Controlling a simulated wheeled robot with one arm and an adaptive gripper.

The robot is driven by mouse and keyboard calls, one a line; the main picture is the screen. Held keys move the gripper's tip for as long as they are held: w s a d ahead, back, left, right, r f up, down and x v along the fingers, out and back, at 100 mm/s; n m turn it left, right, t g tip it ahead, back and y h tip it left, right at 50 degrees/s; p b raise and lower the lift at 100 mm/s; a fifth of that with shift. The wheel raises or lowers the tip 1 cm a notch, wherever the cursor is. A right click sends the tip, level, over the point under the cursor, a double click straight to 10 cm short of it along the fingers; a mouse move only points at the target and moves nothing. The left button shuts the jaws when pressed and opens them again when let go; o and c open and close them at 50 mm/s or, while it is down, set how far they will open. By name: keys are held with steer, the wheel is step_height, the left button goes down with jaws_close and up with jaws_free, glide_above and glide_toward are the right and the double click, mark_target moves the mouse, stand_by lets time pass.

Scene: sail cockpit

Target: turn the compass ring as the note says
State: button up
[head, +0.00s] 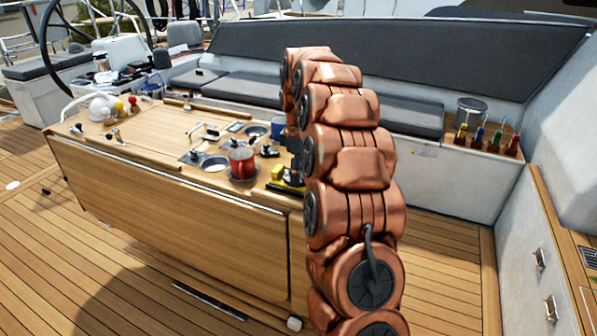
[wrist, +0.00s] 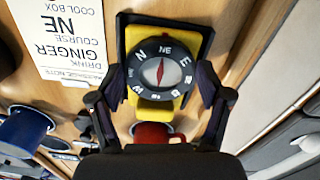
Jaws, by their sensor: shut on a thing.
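The compass (wrist: 148,110) has a yellow body on a black square base and a dark round compass ring (wrist: 186,62) with white letters. NE is at the top of the ring in the wrist view, N at upper left and E at upper right. A red and white needle shows in the middle. My gripper (wrist: 161,76) is shut on the ring, one finger on each side. The note (wrist: 70,35) lies beside the compass, upside down, with "COURSE NE", "DRINK GINGER" and "COOL BOX" legible. In the head view the yellow compass (head: 286,180) is partly hidden by my arm.
A red mug (head: 242,163) stands close to the compass on the wooden table (head: 150,128). A blue mug (wrist: 25,130) also stands near. Several coloured bottles (head: 480,138) are on the right bench. A white teapot-like item (head: 103,106) is at the table's left end.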

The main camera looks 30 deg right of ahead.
steer(key=o, duration=1.1)
step_height(320, 180, up, 12)
stand_by(0.5)
steer(key=shift+a, duration=0.1)
stand_by(0.4)
